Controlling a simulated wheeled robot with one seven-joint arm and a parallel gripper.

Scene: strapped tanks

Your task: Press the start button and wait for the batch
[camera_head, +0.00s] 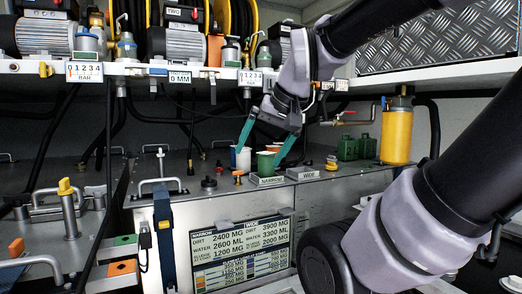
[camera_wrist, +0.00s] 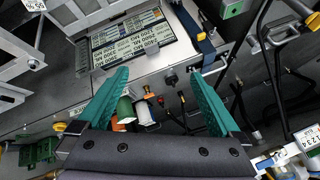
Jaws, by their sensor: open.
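My gripper (camera_head: 259,157) is open, its two teal fingers pointing down over the metal tank top beside two small cups. The wrist view shows the spread fingers (camera_wrist: 160,72) with nothing gripped between them. A green cup (camera_head: 265,164) stands by the "NARROW" label, and a white-and-blue cup (camera_head: 240,159) is just left of it. Both also show in the wrist view, the green cup (camera_wrist: 125,110) left of the white one (camera_wrist: 145,113). No control is legibly marked as start. A green square (camera_head: 125,240) and an orange square (camera_head: 121,267) lie at lower left.
A dosing chart (camera_head: 243,250) is on the tank front. A yellow cylinder (camera_head: 396,130) hangs at right near green canisters (camera_head: 347,148). A shelf with motors (camera_head: 180,42) and hoses overhangs the tank tops. Metal handles (camera_head: 160,184) and a blue strap (camera_head: 164,235) are at left.

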